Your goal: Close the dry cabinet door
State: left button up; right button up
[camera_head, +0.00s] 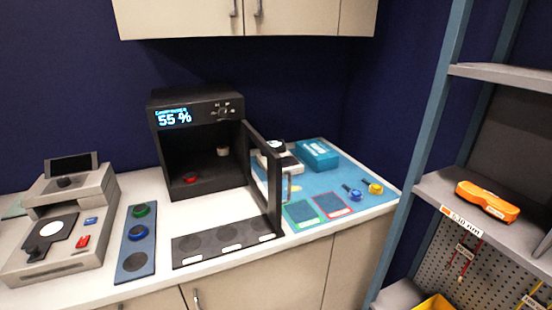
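The black dry cabinet (198,105) stands at the back of the white counter, with a lit display reading 55 % on its upper front. Its framed door (272,185) is hinged on the cabinet's right side and stands wide open, pointing out toward the front of the counter. A handle (288,188) shows near the door's right face. Inside the cabinet are a red-topped item (190,178) and a pale small item (223,151). Neither of my grippers is in view.
A dark strip with round spots (205,243) lies before the cabinet. A grey instrument (60,235) and a blue-grey panel (137,245) stand left. A blue mat (375,207) with a teal box (318,155) lies right of the door. A shelf rack (425,150) rises at right.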

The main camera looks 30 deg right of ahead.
aim_at(273, 207)
jog(key=i+l+u, duration=0.1)
jog(key=l+u, duration=0.15)
jog(key=l, duration=1.8)
